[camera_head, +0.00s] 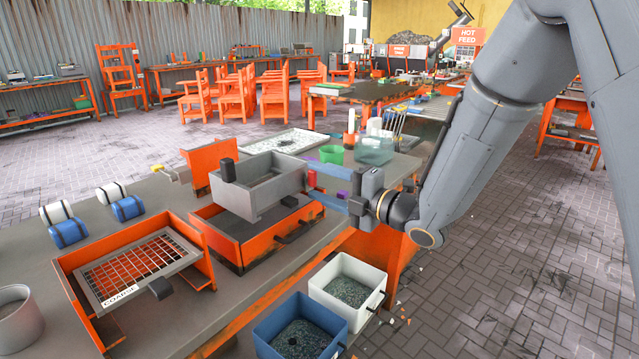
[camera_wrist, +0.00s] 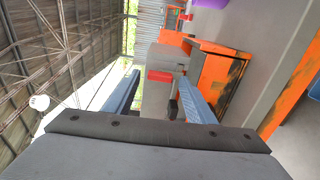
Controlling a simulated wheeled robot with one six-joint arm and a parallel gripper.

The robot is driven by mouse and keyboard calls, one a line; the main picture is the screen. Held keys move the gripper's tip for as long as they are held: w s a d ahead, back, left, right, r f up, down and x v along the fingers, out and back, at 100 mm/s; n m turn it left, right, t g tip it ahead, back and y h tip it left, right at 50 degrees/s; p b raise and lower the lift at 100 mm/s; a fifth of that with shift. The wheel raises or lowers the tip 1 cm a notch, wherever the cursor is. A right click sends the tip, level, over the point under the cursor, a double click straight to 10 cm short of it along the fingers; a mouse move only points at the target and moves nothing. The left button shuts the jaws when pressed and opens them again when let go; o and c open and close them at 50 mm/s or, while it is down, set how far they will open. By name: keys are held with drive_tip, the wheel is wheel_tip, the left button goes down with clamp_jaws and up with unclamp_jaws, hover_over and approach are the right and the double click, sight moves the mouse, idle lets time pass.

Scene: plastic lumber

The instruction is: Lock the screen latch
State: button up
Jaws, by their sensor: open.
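My gripper (camera_head: 314,181) is at the right end of a grey box (camera_head: 262,200), its two blue fingers apart. In the wrist view my gripper (camera_wrist: 158,82) is open, with a small red block (camera_wrist: 160,76) showing between the fingertips. Contact cannot be told, and I cannot tell if that block is the latch. The grey box sits over an orange frame (camera_head: 225,245) and has a dark knob (camera_head: 228,170) at its left. A mesh screen marked COARSE (camera_head: 140,268) lies in another orange frame (camera_head: 80,262), with a dark knob (camera_head: 160,288) at its front edge.
White (camera_head: 377,277) and blue (camera_head: 268,325) bins of granules stand below the bench's front edge. Blue and white rolls (camera_head: 68,233) and a grey cup (camera_head: 18,318) are at the left. A green bowl (camera_head: 332,153) and clear container (camera_head: 374,148) stand behind my gripper.

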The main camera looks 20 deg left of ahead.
drive_tip(key=b+v, duration=0.1)
drive_tip(key=v, duration=0.6)
drive_tip(key=shift+d, duration=0.15)
drive_tip(key=w+d+f+m+t+h, duration=0.45)
drive_tip(key=d+m+h, duration=0.25)
drive_tip(key=d+m, duration=0.25)
drive_tip(key=s+d+f+m+g+h+p, duration=0.2)
drive_tip(key=d+f+m+h, duration=0.2)
drive_tip(key=d+m+h, duration=0.65)
drive_tip(key=s+d+f+m+g, duration=0.1)
drive_tip(key=s+d+m+g, duration=0.3)
drive_tip(key=s, duration=0.8)
drive_tip(key=s+d+f+m+g+p, duration=0.1)
drive_tip(key=s+d+m+g, duration=0.4)
drive_tip(key=s, duration=0.7)
drive_tip(key=d+m+y, duration=0.1)
drive_tip(key=m, duration=0.1)
drive_tip(key=shift+d+f+m, duration=0.2)
drive_tip(key=shift+d+m, duration=0.15)
drive_tip(key=shift+m, duration=0.05)
